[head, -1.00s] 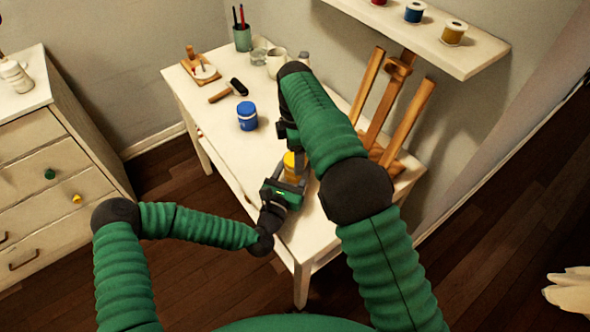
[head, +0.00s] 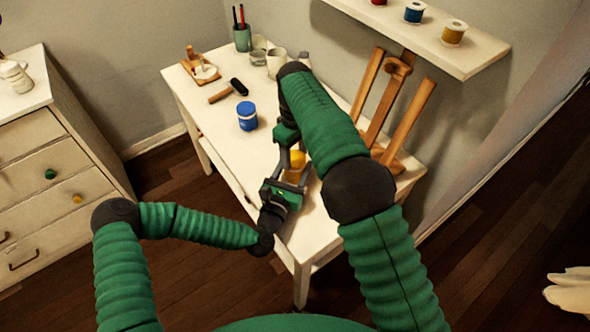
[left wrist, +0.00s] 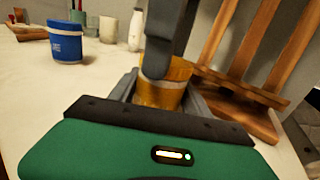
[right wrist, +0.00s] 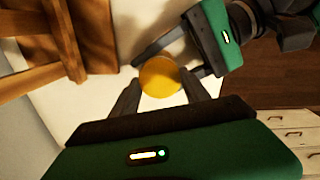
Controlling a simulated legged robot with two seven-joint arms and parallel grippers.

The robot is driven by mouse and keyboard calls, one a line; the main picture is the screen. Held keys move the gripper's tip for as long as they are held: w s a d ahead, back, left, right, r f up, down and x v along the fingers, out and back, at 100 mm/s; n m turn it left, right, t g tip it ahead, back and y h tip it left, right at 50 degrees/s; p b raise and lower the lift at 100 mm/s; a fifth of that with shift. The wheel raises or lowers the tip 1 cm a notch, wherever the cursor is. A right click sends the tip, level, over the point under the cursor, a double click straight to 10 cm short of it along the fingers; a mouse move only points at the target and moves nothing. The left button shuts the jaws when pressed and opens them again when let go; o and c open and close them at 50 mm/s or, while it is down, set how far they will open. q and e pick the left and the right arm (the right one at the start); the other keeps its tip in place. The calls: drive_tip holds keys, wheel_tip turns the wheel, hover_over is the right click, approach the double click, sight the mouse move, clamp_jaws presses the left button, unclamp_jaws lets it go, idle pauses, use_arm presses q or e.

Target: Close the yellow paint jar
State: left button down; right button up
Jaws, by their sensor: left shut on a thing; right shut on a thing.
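The yellow paint jar (head: 293,177) stands on the white table near its front edge. My left gripper (left wrist: 165,95) is shut around the jar's body from the near side. The yellow lid (right wrist: 160,76) is at the top of the jar, and my right gripper (right wrist: 158,92) is shut on it from above. In the left wrist view a pale band crosses the jar (left wrist: 160,88) just below the top part. The right gripper's dark finger hides part of the lid and jar there. I cannot tell how tightly the lid is seated.
A blue paint jar (head: 247,116) stands farther back on the table (head: 215,120). A hammer (head: 228,91), cups and a brush holder (head: 242,39) are behind it. A wooden easel (head: 385,110) stands close to the right, below a shelf (head: 430,35) with thread spools.

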use_arm(q)
drive_tip(key=shift+d, duration=0.1)
use_arm(e)
drive_tip(key=m, duration=0.6)
drive_tip(key=shift+w+m, duration=0.1)
drive_tip(key=shift+m, duration=0.2)
drive_tip(key=m, duration=1.1)
drive_tip(key=o, duration=1.6)
drive_tip(key=shift+c, duration=0.2)
drive_tip(key=shift+r, duration=2.25)
drive_tip(key=shift+n, duration=0.3)
drive_tip(key=shift+c, duration=0.4)
